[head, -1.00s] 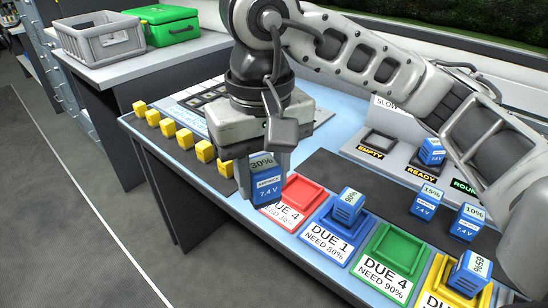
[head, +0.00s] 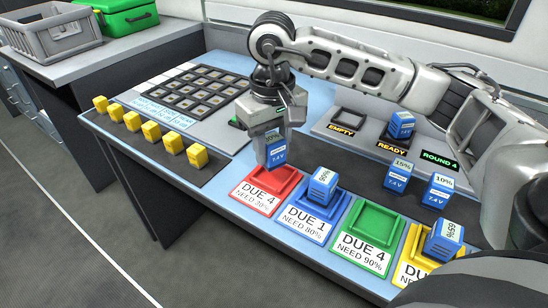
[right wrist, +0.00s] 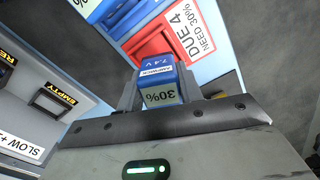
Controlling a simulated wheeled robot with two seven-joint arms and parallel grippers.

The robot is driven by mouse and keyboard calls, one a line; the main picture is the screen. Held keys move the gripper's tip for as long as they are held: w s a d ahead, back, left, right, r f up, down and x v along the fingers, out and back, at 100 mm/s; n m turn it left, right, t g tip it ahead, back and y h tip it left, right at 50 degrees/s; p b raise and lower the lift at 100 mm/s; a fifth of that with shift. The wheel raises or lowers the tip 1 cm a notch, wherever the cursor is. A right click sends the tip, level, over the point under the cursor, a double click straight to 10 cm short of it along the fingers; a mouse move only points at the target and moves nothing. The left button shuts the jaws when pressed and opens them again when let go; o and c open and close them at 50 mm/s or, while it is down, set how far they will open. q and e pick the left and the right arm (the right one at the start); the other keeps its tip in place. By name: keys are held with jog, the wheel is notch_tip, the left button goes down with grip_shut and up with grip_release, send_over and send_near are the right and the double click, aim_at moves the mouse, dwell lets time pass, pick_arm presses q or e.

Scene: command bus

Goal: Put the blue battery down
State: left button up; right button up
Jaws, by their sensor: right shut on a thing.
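My right gripper (head: 273,137) is shut on a blue battery (head: 276,153) marked 30% and 7.4 V. The battery hangs upright just behind the red tray (head: 287,186), labelled DUE 4, NEED 30%. I cannot tell whether its base touches anything. In the right wrist view the battery (right wrist: 158,88) sits between the fingers, with the red tray (right wrist: 150,44) beyond it. The red tray's visible part is empty. My left gripper is not in view.
A blue tray (head: 292,210) holds a 90% battery (head: 322,184). The green tray (head: 375,222) is empty; the yellow tray (head: 413,246) holds a battery (head: 443,240). More batteries stand behind, one at READY (head: 401,125). Several yellow blocks (head: 151,132) line the left.

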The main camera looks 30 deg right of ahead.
aim_at(274, 160)
jog(key=shift+w+d+f, duration=0.1)
jog(key=shift+d+f, duration=0.05)
jog(key=shift+f, duration=0.85)
jog(key=shift+w+d+f, duration=0.1)
jog(key=shift+d+f, duration=0.05)
jog(key=shift+f, duration=0.85)
jog(key=o, duration=1.2)
jog(key=shift+c, duration=0.2)
notch_tip(274, 160, up, 12)
jog(key=shift+r+p, duration=0.2)
jog(key=shift+p, duration=0.1)
